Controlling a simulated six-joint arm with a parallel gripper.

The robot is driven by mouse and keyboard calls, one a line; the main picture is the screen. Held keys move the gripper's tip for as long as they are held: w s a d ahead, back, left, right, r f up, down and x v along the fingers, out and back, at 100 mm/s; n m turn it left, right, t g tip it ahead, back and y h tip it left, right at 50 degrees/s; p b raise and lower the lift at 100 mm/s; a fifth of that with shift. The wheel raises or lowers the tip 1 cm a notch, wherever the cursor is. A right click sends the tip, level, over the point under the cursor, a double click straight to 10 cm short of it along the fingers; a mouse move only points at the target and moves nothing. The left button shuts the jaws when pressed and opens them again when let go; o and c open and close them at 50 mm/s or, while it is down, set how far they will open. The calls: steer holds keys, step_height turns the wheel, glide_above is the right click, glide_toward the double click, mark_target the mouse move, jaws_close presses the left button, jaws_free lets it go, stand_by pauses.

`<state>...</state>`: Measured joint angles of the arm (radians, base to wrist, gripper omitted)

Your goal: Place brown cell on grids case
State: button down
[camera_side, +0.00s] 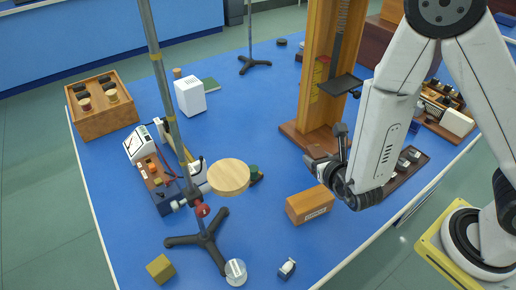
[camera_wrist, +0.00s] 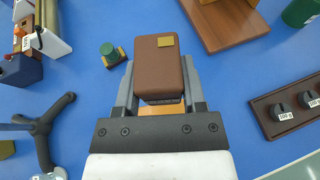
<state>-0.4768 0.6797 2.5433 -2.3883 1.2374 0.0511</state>
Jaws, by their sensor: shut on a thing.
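In the wrist view, the brown cell (camera_wrist: 157,72) is a brown block with a small gold patch on top. My gripper (camera_wrist: 160,84) is shut on it, with a finger on each side. In the side view I cannot clearly make out the cell at my gripper (camera_side: 328,168). An orange-brown box with a white label, seemingly the grids case (camera_side: 307,205), lies on the blue bench just below and left of my gripper there. In the wrist view, a strip of orange (camera_wrist: 162,109) shows below the cell between the fingers; the rest is hidden.
A wooden column (camera_side: 322,80) on a wide base stands behind my gripper. A tripod stand (camera_side: 203,241) with a round wooden disc (camera_side: 229,177) is to the left. A dark weight tray (camera_side: 410,160) is to the right.

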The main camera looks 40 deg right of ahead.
mark_target(312, 201)
steer(key=shift+m+h, duration=0.5)
steer(key=shift+s+a+r, duration=0.15)
steer(key=shift+s+a, duration=0.5)
steer(key=shift+s, duration=0.2)
steer(key=shift+s+a+r, duration=0.15)
steer(key=shift+s+a, duration=0.45)
steer(key=shift+s, duration=0.2)
steer(key=shift+f, duration=2)
steer(key=shift+f, duration=2.05)
steer(key=shift+f, duration=0.15)
steer(key=shift+c, duration=0.8)
jaws_free()
